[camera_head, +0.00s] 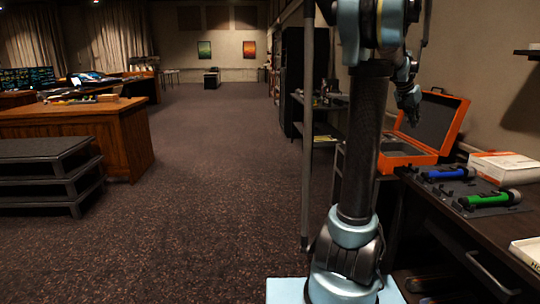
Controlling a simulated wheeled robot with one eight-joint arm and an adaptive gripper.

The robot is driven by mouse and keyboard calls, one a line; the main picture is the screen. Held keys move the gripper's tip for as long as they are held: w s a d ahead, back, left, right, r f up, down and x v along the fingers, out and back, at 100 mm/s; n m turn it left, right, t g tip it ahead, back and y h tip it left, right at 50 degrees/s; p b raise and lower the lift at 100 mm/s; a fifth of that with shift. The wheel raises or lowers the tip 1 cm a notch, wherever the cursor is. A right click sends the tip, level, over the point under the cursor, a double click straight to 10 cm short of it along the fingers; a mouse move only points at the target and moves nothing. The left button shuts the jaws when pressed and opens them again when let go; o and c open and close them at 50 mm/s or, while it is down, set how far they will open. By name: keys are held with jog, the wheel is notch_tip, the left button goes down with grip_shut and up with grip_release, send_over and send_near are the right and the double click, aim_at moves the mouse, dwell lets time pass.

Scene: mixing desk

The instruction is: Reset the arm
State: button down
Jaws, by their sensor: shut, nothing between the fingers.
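My arm rises from its pale blue base at the lower right of the head view. Its dark column stands upright, and the upper joints reach the top edge of the picture. My gripper (410,103) hangs behind and right of the column, pointing down, in front of the open orange case. It is small and dark here; the fingers look closed together with nothing between them. It appears apart from the things on the desk.
An orange case (452,131) stands open on the dark desk (440,190) at right. Blue (446,173) and green (488,199) flashlight-like items and a white box (503,167) lie nearby. A metal pole (307,120) stands left of my arm. A wooden desk (130,140) is left; carpet (210,200) between is clear.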

jog(key=s+a+f+n+y, duration=0.1)
jog(key=s+a+f+n, duration=0.2)
jog(key=a, duration=0.5)
jog(key=s+a+f+n+y, duration=0.1)
jog(key=s+a+f, duration=0.3)
jog(key=a, duration=0.5)
jog(key=s+a+f+n+y, duration=0.1)
jog(key=s+a+f+n, duration=0.1)
jog(key=s+a, duration=0.5)
jog(key=s+a+f+n+y, duration=0.3)
jog(key=s+a+f+n, duration=0.2)
jog(key=s+a+f, duration=1)
jog(key=shift+s+f, duration=0.65)
jog(key=shift+f, duration=0.1)
